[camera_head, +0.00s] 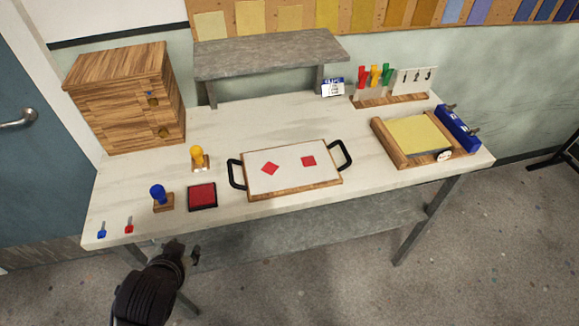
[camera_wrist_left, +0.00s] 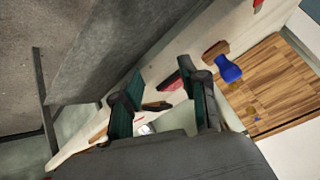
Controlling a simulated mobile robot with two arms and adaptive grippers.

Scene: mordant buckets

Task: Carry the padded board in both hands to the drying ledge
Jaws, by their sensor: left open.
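The padded board (camera_head: 290,163) lies flat on the table, white on top with two red patches, a wooden edge and a black handle at each end. The drying ledge is probably the raised grey shelf (camera_head: 268,55) at the back of the table; its top is bare. My left gripper (camera_head: 190,256) is in front of the table's front edge, below and left of the board, apart from it. In the left wrist view its two fingers (camera_wrist_left: 165,95) are spread with nothing held between them. My right gripper is not in view.
A blue-knobbed stamp (camera_head: 158,196), a red pad (camera_head: 202,195) and a yellow-knobbed stamp (camera_head: 198,157) stand left of the board. A wooden drawer box (camera_head: 125,100) is at the back left. A wooden frame with a yellow sheet (camera_head: 415,135) lies to the right.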

